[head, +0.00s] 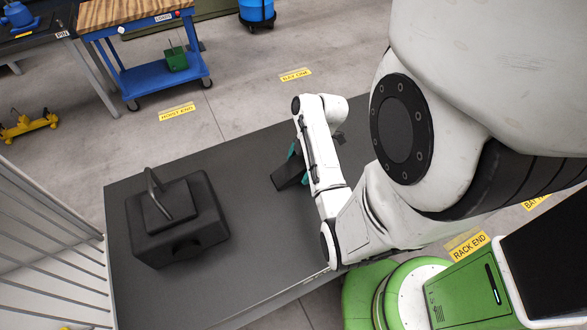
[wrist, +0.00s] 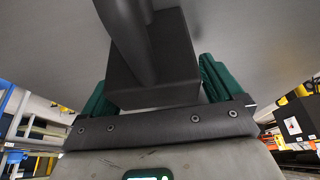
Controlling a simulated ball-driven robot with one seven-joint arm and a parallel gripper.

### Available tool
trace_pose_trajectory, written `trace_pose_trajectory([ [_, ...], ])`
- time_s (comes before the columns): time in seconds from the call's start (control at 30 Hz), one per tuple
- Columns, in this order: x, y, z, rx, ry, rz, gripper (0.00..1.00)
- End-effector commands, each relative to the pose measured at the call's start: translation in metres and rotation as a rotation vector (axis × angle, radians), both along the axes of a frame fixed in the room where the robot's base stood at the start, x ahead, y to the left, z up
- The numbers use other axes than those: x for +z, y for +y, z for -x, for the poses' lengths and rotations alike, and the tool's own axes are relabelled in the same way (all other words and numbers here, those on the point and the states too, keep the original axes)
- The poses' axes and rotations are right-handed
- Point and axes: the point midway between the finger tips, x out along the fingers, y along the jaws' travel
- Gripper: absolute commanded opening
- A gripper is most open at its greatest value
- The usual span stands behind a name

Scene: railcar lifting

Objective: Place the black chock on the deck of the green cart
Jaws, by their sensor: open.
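A black chock with a handle (wrist: 155,75) lies between the teal fingers of my gripper (wrist: 157,82) in the wrist view. The fingers are open, with a gap showing on the right side of the block. In the head view my gripper (head: 297,153) is low over the dark grey table top, partly hidden by my forearm. A black piece (head: 287,173) that looks like the chock shows beside it on the table.
A large black block with a bent handle (head: 178,220) stands on the left of the dark grey table (head: 255,245). A blue cart with a wooden top (head: 125,14) carries a small green box (head: 176,59). A yellow tool (head: 28,125) and railings (head: 45,235) are at left.

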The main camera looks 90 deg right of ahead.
Motion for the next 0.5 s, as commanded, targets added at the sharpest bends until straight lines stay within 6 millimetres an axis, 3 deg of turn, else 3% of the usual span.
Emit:
trace_pose_trajectory([
  [0.17,0.0007,0.0,0.0,0.0,0.0,0.0,0.93],
  [0.5,0.0007,0.0,-0.0003,0.0,0.0,-0.001,0.6],
])
